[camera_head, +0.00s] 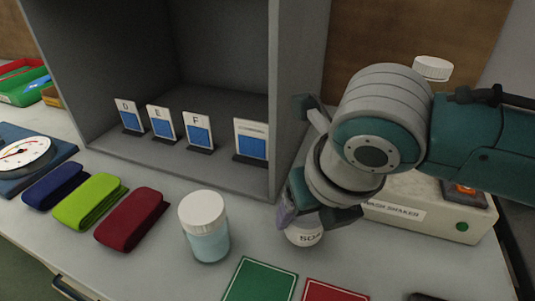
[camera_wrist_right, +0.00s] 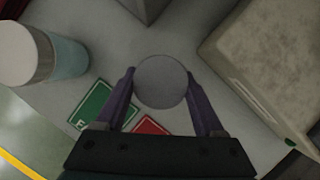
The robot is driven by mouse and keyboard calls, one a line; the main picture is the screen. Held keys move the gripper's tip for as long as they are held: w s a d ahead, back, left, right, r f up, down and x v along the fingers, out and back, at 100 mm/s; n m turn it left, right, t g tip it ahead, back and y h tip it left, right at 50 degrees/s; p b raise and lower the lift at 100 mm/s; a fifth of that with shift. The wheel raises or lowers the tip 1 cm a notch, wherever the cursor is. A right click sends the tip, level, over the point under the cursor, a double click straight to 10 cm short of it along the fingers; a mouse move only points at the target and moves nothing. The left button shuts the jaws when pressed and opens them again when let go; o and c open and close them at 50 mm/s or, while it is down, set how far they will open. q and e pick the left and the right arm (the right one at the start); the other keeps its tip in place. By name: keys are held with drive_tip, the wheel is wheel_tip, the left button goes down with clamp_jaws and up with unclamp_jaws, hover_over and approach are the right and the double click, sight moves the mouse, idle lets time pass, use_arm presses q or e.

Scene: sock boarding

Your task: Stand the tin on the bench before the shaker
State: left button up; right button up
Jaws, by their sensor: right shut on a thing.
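A small pale tin (camera_head: 305,237), its label partly hidden and reading "SOA", is under my right gripper (camera_head: 312,220) in the head view. In the right wrist view the tin's round grey top (camera_wrist_right: 161,82) sits between the two purple fingers, and the gripper is shut on it. I cannot tell whether its base touches the bench (camera_head: 262,240). The wash shaker (camera_head: 415,212), a beige box with a green button, stands to the right of the tin, partly hidden by my right arm. My left gripper is not in view.
A white-lidded jar (camera_head: 205,228) stands left of the tin. A green card (camera_head: 260,281) and a red card (camera_head: 333,292) lie at the front. A white lid (camera_head: 432,68) shows behind my arm.

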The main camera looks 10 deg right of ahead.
drive_tip(key=shift+f, duration=0.85)
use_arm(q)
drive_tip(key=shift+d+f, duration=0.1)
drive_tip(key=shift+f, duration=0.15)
use_arm(e)
drive_tip(key=o, duration=1.4)
